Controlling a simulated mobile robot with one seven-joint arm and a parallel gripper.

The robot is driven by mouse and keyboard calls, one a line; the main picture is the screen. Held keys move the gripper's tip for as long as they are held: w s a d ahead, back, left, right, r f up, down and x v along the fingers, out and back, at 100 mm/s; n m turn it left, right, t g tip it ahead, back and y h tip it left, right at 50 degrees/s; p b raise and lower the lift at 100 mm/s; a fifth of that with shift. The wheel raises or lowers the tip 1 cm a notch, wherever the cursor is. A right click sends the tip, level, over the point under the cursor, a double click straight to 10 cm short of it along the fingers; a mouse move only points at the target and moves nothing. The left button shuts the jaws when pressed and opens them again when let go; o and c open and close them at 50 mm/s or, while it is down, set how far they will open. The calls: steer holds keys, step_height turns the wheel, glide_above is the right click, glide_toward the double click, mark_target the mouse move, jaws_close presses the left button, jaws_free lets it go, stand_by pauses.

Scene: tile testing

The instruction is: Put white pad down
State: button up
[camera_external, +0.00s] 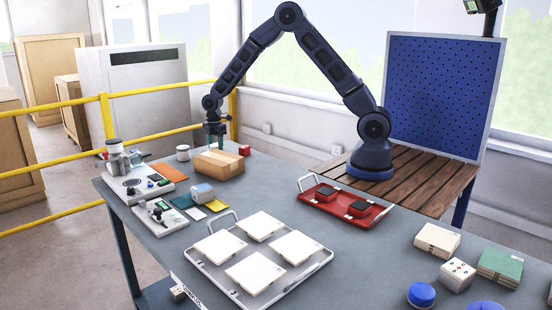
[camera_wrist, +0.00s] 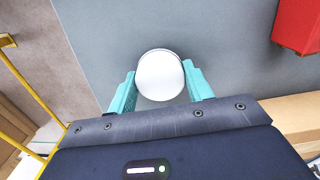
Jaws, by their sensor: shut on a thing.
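The white pad (camera_wrist: 160,75) shows in the wrist view as a round white piece between the two teal fingers of my gripper (camera_wrist: 160,80). My gripper is shut on it, with one finger at each side. Grey tabletop (camera_wrist: 230,50) shows beyond the pad; its height above the table is hard to tell. In the external view my gripper (camera_external: 215,140) points down behind the cardboard box (camera_external: 219,164), near the far edge of the grey table. The pad is too small or hidden to make out there.
A red block (camera_external: 244,150) stands close by, also at the upper right of the wrist view (camera_wrist: 298,25). A white cylinder (camera_external: 183,153) and a device panel (camera_external: 140,182) stand left of the box. A tray (camera_external: 232,288) with white tiles lies nearer. Yellow rails (camera_external: 150,134) run behind.

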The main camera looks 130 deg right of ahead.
mark_target(215, 145)
steer(key=shift+f, duration=0.15)
steer(key=o, duration=1)
step_height(215, 145, up, 12)
steer(key=shift+r, duration=0.25)
